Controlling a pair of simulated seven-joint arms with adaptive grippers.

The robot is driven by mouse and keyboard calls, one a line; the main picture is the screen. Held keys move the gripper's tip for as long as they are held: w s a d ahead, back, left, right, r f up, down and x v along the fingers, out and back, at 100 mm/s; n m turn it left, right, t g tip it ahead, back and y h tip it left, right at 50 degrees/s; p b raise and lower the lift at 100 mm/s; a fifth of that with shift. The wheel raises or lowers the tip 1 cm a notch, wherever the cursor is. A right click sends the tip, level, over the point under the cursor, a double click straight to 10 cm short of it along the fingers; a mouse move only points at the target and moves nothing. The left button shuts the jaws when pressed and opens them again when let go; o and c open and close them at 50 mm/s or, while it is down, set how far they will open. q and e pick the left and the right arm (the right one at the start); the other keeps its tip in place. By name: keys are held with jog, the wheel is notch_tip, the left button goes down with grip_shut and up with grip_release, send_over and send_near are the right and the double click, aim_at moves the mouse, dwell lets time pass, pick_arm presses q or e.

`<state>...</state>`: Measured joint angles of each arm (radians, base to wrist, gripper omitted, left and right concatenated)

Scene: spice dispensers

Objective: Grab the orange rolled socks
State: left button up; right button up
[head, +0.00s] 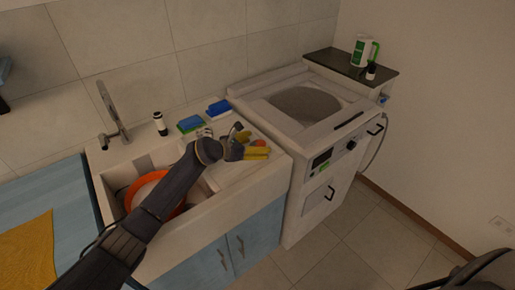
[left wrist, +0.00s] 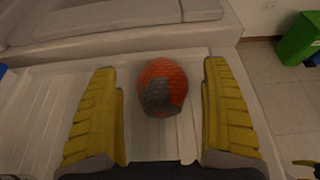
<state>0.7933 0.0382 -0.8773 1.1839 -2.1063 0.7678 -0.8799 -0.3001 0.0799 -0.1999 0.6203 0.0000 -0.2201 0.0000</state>
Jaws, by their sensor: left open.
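The orange rolled socks (left wrist: 163,82), a round bundle with a grey patch, lie on the pale ribbed sink drainboard. In the head view the socks (head: 260,143) are a small orange spot by the yellow fingers. My left gripper (head: 254,147) is open at the drainboard's right side. In the left wrist view its yellow fingers (left wrist: 161,66) stand on either side of the socks, with a gap on each side. A small yellow piece at the lower right edge of that view may be part of my right gripper (left wrist: 306,163); its jaw state is unclear.
The white washing machine (head: 300,103) stands right beside the drainboard. Blue and green sponges (head: 191,123) and a small bottle (head: 160,124) line the sink's back edge. An orange basin (head: 136,186) sits in the sink. A green bin (left wrist: 299,39) stands on the floor.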

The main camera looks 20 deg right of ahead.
pick_arm(q)
jog(key=shift+w+d+f, duration=0.1)
jog(key=shift+d+f, duration=0.05)
jog(key=shift+d, duration=0.15)
jog(key=c, duration=1.3)
